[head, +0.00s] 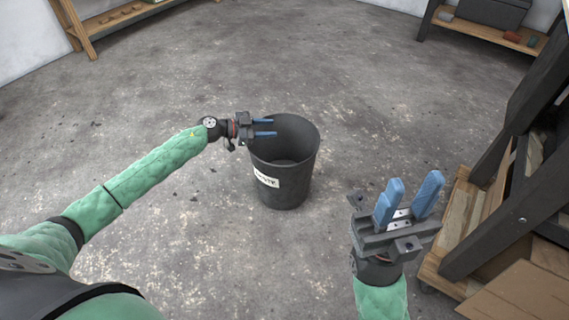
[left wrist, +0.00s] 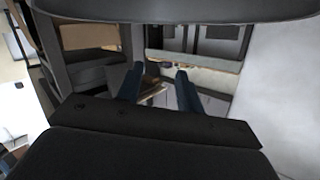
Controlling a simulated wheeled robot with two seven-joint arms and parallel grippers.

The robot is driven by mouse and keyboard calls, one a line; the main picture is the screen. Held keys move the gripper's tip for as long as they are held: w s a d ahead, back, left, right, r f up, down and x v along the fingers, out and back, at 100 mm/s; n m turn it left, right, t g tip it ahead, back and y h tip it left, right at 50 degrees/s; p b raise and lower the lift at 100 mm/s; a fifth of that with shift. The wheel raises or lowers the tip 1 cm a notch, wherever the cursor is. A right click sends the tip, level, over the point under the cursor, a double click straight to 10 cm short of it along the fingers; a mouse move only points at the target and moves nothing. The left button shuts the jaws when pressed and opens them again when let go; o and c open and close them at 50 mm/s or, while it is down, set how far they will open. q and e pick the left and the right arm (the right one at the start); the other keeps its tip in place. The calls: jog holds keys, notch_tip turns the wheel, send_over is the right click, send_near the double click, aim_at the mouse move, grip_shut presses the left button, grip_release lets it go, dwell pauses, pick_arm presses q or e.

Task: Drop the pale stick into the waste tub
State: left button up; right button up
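The waste tub (head: 285,188) is a dark round bin with a white label, upright on the floor in the middle of the head view. My left gripper (head: 273,127) has its blue fingers over the tub's left rim area, pointing right across the opening. Its fingers are apart, and I see no stick between them. They also show apart in the left wrist view (left wrist: 159,88). My right gripper (head: 414,184) is open and empty, to the right of the tub. I cannot make out the pale stick in either view; the tub's bottom is dark and partly hidden.
A dark-framed wooden rack (head: 500,215) stands at the right, close to my right gripper. A shelf (head: 488,32) with small items is at the back right, and a wooden bench (head: 120,18) is at the back left. The concrete floor around the tub is clear.

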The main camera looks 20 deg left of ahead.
pick_arm(q)
jog(key=shift+p+v, duration=0.65)
jog(key=shift+v, duration=2.05)
